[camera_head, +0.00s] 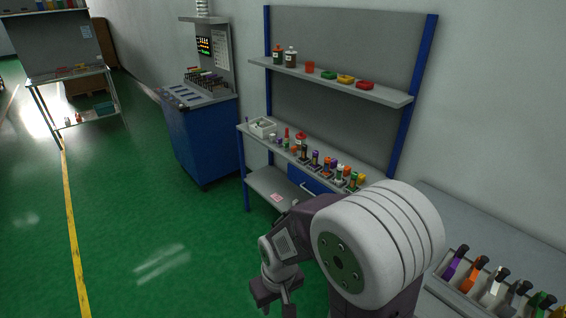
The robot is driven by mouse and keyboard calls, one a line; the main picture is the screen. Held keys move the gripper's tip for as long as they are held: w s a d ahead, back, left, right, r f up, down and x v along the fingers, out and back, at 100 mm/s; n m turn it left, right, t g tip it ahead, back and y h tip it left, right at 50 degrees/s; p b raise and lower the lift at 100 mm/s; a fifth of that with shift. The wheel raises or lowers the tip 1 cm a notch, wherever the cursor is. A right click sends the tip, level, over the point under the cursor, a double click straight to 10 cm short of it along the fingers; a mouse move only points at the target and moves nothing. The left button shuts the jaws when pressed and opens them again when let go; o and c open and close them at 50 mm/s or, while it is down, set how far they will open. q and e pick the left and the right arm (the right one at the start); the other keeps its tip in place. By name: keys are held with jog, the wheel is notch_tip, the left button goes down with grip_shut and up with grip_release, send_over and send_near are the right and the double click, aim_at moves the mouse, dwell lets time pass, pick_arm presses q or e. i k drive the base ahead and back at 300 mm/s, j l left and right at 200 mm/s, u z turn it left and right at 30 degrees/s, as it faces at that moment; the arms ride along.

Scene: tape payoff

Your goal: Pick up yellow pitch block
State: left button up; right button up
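I cannot tell for sure which thing is the yellow pitch block. A small yellow piece (346,79) lies on the upper shelf between a green one and a red one. Another small yellow thing (361,179) stands at the right end of the row on the workbench, close behind my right arm. My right gripper (276,306) is low at the bottom edge of the view, pointing down over the green floor, in front of the workbench. Its fingers look apart, with nothing seen between them. It is well away from both yellow things. My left gripper is not in view.
The workbench (262,178) has a shelf (380,92) with bottles above it. A blue cabinet (202,140) stands left of it. A tray (437,285) with several coloured, black-topped pieces is at the lower right. Open green floor lies to the left.

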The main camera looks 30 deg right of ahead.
aim_at(362, 178)
jog(key=i+j+z, duration=0.1)
jog(key=i, duration=0.45)
jog(key=i+j+z, duration=0.1)
jog(key=i, duration=0.45)
jog(key=i+j+z, duration=0.1)
jog(key=i+j, duration=0.15)
jog(key=i, duration=0.3)
jog(key=i+l+z, duration=0.2)
jog(key=z, duration=0.25)
jog(key=i+z, duration=0.8)
jog(key=z, duration=0.15)
jog(key=i+j+z, duration=0.15)
jog(key=i+z, duration=0.3)
jog(key=i+j+z, duration=0.2)
jog(key=z, duration=0.25)
jog(key=i+j+z, duration=0.2)
jog(key=i+j, duration=0.05)
